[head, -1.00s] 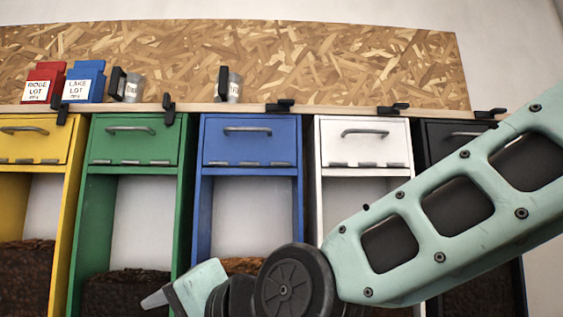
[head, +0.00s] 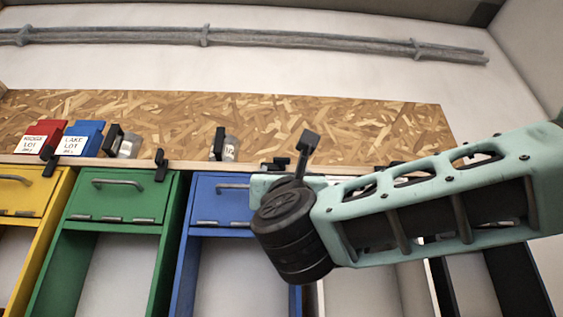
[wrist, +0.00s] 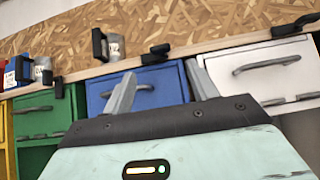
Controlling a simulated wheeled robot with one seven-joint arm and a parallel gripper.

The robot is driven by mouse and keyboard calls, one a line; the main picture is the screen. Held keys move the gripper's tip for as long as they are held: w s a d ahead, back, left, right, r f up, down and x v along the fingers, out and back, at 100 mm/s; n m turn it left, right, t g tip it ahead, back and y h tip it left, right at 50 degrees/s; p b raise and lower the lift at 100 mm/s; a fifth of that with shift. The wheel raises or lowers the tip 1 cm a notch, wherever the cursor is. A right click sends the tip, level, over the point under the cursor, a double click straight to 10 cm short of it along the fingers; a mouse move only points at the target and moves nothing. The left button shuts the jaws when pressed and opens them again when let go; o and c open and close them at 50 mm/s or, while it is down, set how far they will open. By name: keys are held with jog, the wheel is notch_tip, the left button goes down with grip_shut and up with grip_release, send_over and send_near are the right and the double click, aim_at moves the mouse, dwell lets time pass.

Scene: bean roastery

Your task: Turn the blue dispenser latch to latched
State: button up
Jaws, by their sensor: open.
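The blue dispenser (head: 218,205) shows in the head view, partly covered by my arm. It also shows in the wrist view (wrist: 150,92) beyond my gripper. Its black latch (wrist: 155,54) sits on the wooden rail above the right part of the blue door, its handle lying roughly sideways. In the wrist view the latch appears between and beyond the fingertips, with no contact visible.
The green dispenser's latch (head: 160,165) and the yellow one's (head: 48,158) stand upright. The white dispenser's latch (wrist: 295,25) lies sideways. A red bag (head: 42,138), a blue bag (head: 84,138) and small jars stand on the shelf left of the blue latch.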

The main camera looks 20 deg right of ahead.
aim_at(282, 158)
jog(key=p+x, duration=0.6)
jog(key=x, duration=0.5)
jog(key=shift+r+p, duration=0.2)
jog(key=shift+p, duration=0.2)
jog(key=shift+w+d+r+p, duration=0.15)
jog(key=shift+w+r+p, duration=0.2)
jog(key=shift+w, duration=0.15)
jog(key=c, duration=1)
